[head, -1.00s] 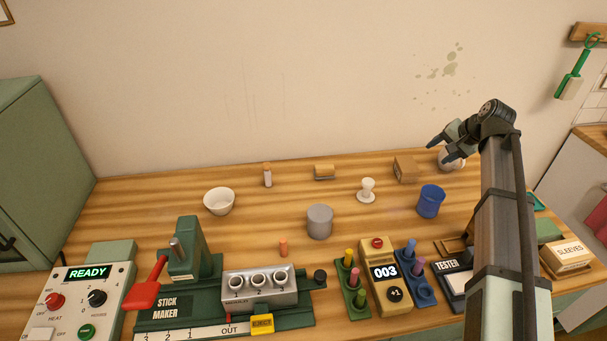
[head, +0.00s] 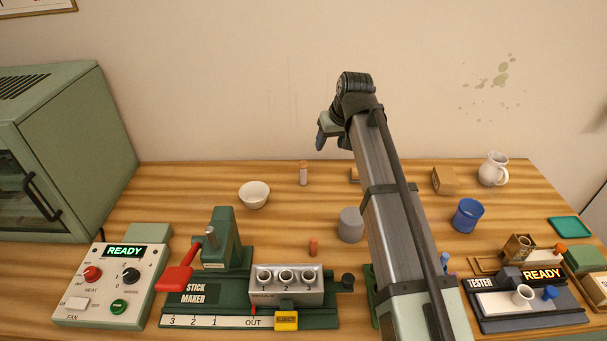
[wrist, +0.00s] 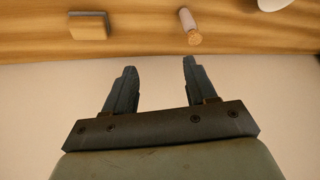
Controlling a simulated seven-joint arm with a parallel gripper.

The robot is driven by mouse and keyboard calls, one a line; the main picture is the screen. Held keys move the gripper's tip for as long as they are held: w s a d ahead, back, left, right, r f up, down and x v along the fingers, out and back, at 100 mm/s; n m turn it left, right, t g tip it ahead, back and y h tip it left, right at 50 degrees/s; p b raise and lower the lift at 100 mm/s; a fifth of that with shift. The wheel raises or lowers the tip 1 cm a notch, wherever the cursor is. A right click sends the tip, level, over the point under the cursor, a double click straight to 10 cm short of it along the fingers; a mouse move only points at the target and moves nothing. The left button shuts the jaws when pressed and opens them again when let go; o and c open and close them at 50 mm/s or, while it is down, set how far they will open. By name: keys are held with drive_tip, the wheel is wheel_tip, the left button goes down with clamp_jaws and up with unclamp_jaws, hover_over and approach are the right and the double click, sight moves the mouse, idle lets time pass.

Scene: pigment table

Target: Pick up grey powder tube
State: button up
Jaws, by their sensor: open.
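A small corked tube (head: 303,175) with pale greyish contents stands upright at the back of the table; it looks like the grey powder tube. In the wrist view the tube (wrist: 187,20) shows at the top, its cork (wrist: 194,39) toward my gripper. My gripper (head: 322,142) is raised in front of the wall, above and slightly right of the tube in the head view. In the wrist view my gripper (wrist: 158,68) has its two fingers spread apart with nothing between them. It does not touch the tube.
A white bowl (head: 254,197) stands left of the tube. A tan block (wrist: 88,26) lies on its other side, mostly behind my arm in the head view. A grey canister (head: 350,226) and an orange stick (head: 313,246) stand nearer. Table around the tube is clear.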

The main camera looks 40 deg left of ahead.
drive_tip(key=n, duration=0.2)
approach(302, 169)
wheel_tip(302, 169, up, 2)
drive_tip(key=w, duration=0.1)
drive_tip(key=x, duration=0.8)
drive_tip(key=shift+s+a, duration=0.1)
drive_tip(key=shift+a, duration=0.15)
drive_tip(key=shift+d+x, duration=0.15)
drive_tip(key=shift+x, duration=1.2)
drive_tip(key=shift+d+x, duration=0.15)
drive_tip(key=shift+x, duration=1.15)
drive_tip(key=shift+f, duration=0.15)
clamp_jaws()
